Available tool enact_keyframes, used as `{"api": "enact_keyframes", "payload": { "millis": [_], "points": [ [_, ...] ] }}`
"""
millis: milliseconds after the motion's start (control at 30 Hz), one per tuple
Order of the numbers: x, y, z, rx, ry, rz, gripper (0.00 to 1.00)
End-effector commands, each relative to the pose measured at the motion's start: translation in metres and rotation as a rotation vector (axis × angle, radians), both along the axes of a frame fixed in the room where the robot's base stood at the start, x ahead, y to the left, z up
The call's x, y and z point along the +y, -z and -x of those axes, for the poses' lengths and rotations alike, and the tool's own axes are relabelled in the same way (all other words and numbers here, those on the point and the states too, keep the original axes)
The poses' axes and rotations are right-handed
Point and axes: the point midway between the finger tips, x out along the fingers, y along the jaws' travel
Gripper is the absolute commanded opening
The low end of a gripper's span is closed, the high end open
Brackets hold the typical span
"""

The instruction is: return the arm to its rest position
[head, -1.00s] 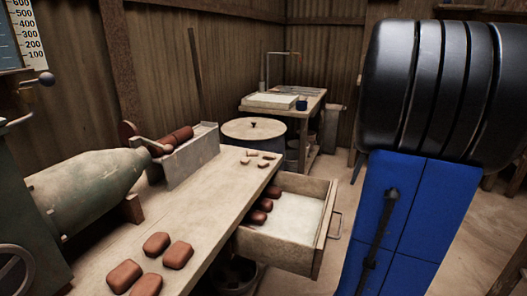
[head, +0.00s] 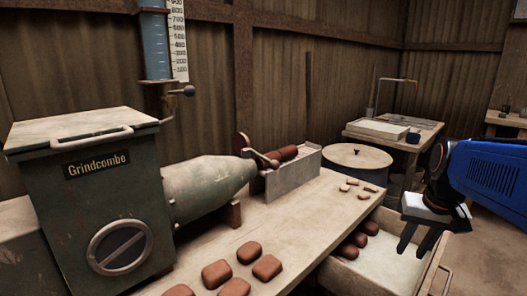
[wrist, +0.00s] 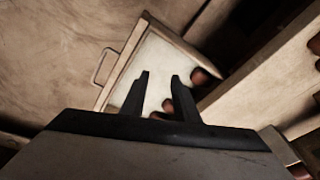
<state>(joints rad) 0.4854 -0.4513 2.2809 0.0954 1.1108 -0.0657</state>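My gripper (head: 418,240) is at the right of the head view, hanging from my blue arm, with its two dark fingers pointing down above the open drawer. In the wrist view my gripper (wrist: 160,88) shows its two fingers apart, with nothing between them but the pale drawer floor beyond. The open drawer (head: 433,270) has a pale floor and holds several reddish-brown clay pieces (head: 358,240) along its left side. In the wrist view the drawer (wrist: 125,62) lies beyond the fingertips, with its handle to the left.
The wooden bench (head: 285,222) carries several clay pieces (head: 218,274) near the front and small pale pieces farther back. A green machine (head: 90,190) labelled Grindcombe stands left, its nose facing a trough (head: 290,172). A round-lidded drum (head: 357,157) and side table (head: 378,128) stand behind.

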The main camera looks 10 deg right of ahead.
Motion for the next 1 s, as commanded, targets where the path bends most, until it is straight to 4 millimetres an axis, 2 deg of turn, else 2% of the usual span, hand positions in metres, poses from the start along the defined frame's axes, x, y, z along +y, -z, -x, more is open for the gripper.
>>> {"api": "enact_keyframes", "payload": {
  "millis": [33, 200, 500, 700, 1000],
  "points": [
    [0.015, 0.002, 0.004, -0.012, -0.036, 0.012, 0.28],
    [0.053, 0.01, 0.02, -0.052, -0.143, 0.05, 0.28],
    [0.108, 0.03, 0.054, -0.131, -0.327, 0.101, 0.28],
    [0.127, 0.042, 0.071, -0.173, -0.412, 0.12, 0.28],
    [0.133, 0.046, 0.077, -0.188, -0.44, 0.125, 0.28]
  ]
}}
